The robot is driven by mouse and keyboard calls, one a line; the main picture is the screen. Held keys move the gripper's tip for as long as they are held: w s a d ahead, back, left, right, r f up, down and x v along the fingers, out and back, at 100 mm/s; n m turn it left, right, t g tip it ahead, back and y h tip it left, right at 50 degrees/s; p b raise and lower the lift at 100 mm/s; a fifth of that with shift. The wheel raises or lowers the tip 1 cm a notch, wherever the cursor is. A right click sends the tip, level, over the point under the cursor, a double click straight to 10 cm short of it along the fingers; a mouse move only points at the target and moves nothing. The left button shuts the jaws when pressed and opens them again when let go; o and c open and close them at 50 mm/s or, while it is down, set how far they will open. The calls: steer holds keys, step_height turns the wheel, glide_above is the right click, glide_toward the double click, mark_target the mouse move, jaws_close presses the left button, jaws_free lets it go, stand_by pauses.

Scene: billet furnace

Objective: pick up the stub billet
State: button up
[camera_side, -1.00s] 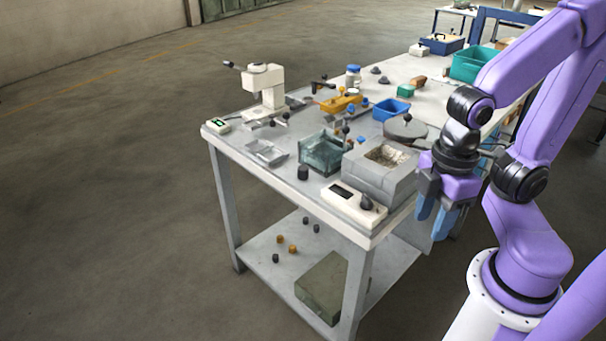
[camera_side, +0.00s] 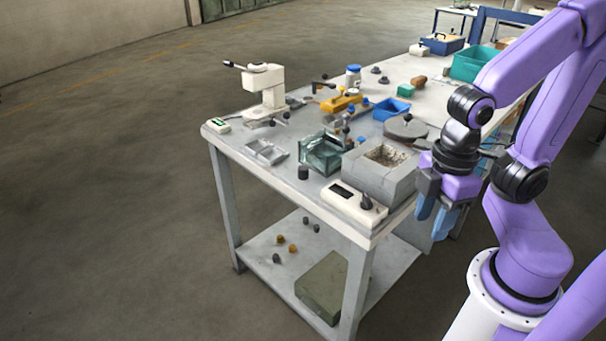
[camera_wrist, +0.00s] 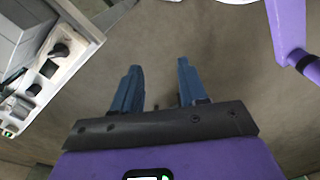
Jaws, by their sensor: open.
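A short dark cylinder (camera_side: 303,173) stands on the bench top near its front edge, left of the white control box; it looks like a stub billet. Several smaller dark and orange-brown pieces (camera_side: 281,239) lie on the lower shelf, too small to tell exactly what they are. My gripper (camera_side: 434,215) hangs off the right end of the bench, beside the grey block furnace (camera_side: 366,187), blue fingers pointing down. In the wrist view my gripper (camera_wrist: 159,68) is open and empty above bare floor. The dark cylinder is well to its left in the side view.
The white control box (camera_side: 342,204) has a dark knob and also shows in the wrist view (camera_wrist: 50,62). A glass-walled tank (camera_side: 321,154), a metal tray (camera_side: 266,152) and a white press (camera_side: 264,90) stand on the bench (camera_side: 225,143). A green box (camera_side: 322,287) lies on the shelf.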

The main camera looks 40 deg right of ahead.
steer(key=o, duration=0.4)
